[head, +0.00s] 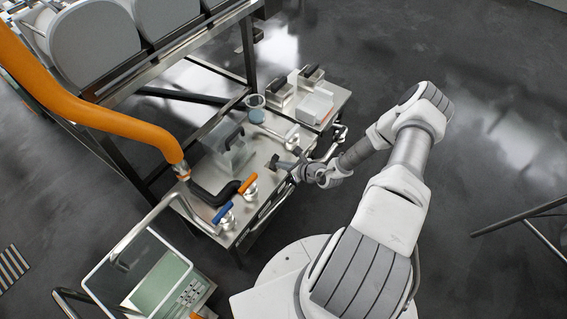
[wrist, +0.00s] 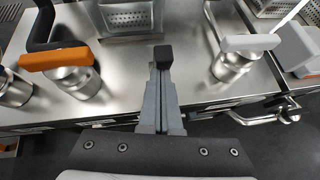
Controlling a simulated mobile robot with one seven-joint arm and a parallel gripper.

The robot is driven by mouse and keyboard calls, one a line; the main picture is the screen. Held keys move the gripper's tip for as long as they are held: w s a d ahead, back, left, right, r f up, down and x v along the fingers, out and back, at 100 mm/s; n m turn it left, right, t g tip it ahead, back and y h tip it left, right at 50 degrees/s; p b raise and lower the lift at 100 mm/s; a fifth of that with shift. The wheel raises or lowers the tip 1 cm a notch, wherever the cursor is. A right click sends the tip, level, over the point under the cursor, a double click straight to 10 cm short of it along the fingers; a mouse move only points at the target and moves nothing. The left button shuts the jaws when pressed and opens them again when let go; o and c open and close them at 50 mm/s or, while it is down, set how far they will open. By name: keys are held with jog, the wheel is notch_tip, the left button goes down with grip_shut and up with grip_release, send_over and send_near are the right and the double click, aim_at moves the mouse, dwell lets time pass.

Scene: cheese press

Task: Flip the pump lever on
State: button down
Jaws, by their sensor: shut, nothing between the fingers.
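Several levers sit on metal valve bodies along the front of the steel table; I cannot tell by label which is the pump lever. The blue lever (head: 222,213) and the orange lever (head: 247,184) are left of my gripper (head: 274,163) in the head view. A white lever (head: 292,132) is beyond it. In the wrist view my gripper (wrist: 163,56) is shut and empty, between the orange lever (wrist: 55,58) and the white lever (wrist: 250,42), touching neither.
A clear box with a black handle (head: 232,155) stands behind the levers. A thick orange hose (head: 120,122) and a black hose (head: 208,196) reach the table's left part. A metal rail (head: 262,210) runs along its front.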

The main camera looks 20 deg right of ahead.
jog(key=shift+w+a+r+p, duration=0.25)
jog(key=shift+r+p, duration=0.25)
jog(key=shift+p, duration=0.25)
jog(key=shift+w+a+r+p, duration=0.3)
jog(key=shift+w+a+p, duration=0.1)
jog(key=shift+w+p, duration=0.35)
jog(key=shift+w+a+r+p, duration=0.15)
jog(key=shift+w+a+p, duration=0.45)
jog(key=shift+w, duration=0.3)
jog(key=shift+w+a+r, duration=0.1)
jog(key=shift+w+r, duration=0.05)
jog(key=shift+w, duration=0.05)
